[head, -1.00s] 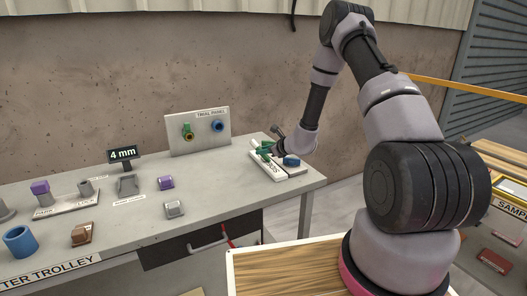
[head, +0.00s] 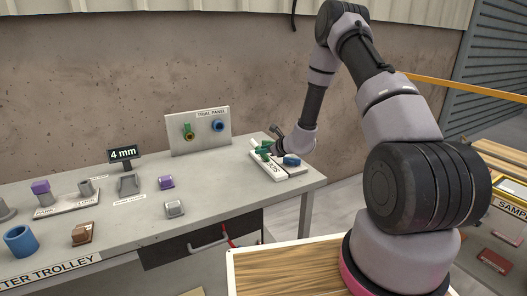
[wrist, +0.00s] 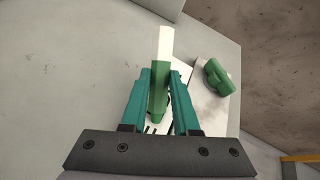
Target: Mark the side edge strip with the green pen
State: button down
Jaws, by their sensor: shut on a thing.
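My gripper (wrist: 159,80) has teal fingers closed on the green pen (wrist: 158,97), a green body with a white end pointing away from the palm. In the head view my gripper (head: 263,151) is low over a white labelled block (head: 269,168) at the trolley's right end. In the wrist view the white block (wrist: 180,70) lies partly hidden beneath the fingers and pen. I cannot tell whether the pen touches it. I cannot make out a stone slab or a side edge strip.
The trial panel (head: 198,131) stands behind.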

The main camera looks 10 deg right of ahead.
aim_at(258, 148)
jog(key=shift+w+a, duration=1.05)
jog(key=shift+a, duration=0.1)
dwell(2.6)
jog(key=shift+r, duration=3.5)
jog(key=s+d+r+m+t+h, duration=0.1)
jog(key=s+d+r+m+h, duration=0.2)
jog(key=s+d+r, duration=0.9)
jog(key=shift+d+r, duration=0.7)
jog(key=shift+d, duration=0.15)
